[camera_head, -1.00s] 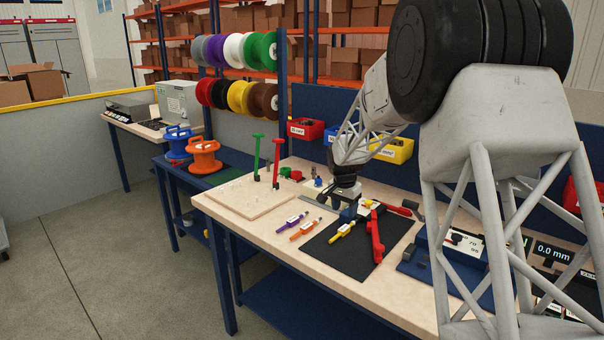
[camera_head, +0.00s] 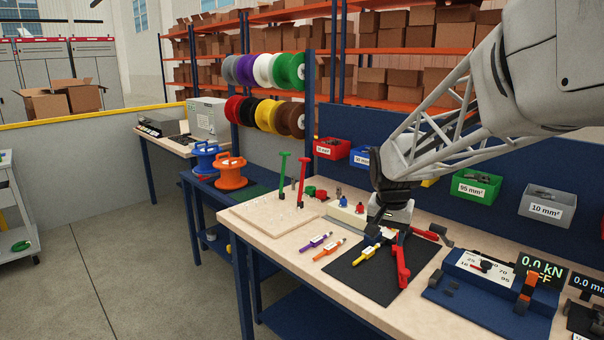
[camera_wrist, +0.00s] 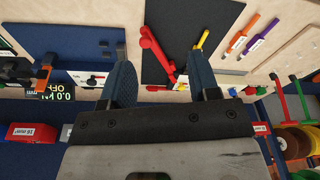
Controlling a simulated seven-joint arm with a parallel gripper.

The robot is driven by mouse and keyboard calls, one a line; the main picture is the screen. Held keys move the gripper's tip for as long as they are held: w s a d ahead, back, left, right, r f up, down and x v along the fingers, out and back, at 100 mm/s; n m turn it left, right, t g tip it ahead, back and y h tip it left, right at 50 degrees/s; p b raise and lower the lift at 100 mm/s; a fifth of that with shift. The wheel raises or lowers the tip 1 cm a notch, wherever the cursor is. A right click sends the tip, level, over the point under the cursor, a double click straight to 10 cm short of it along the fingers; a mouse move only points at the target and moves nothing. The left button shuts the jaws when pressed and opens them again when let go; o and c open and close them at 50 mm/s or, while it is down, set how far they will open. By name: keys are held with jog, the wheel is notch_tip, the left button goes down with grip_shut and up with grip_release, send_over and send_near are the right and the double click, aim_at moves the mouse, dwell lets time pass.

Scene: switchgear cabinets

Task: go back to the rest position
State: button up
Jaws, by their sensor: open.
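My gripper (camera_head: 374,226) hangs above the black mat on the workbench, at the end of my arm coming in from the upper right. In the wrist view its two dark fingers (camera_wrist: 158,64) are spread wide, with nothing held between them. Beyond the fingers lie the black mat (camera_wrist: 185,35) and the red-handled tool (camera_wrist: 155,55). In the head view the gripper partly hides the tool and the back of the mat (camera_head: 352,278). I cannot tell its exact height above the bench.
Upright green (camera_head: 283,167) and red (camera_head: 302,182) handles stand behind. A blue press fixture (camera_head: 480,305) is at right. Bins (camera_head: 475,187) line the back panel.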

jog(key=s+a+f+n+t, duration=0.1)
jog(key=s+n, duration=0.4)
jog(key=s, duration=2.6)
jog(key=shift+s+a, duration=0.35)
jog(key=shift+s, duration=0.05)
jog(key=shift+f, duration=0.1)
jog(key=shift+c, duration=0.3)
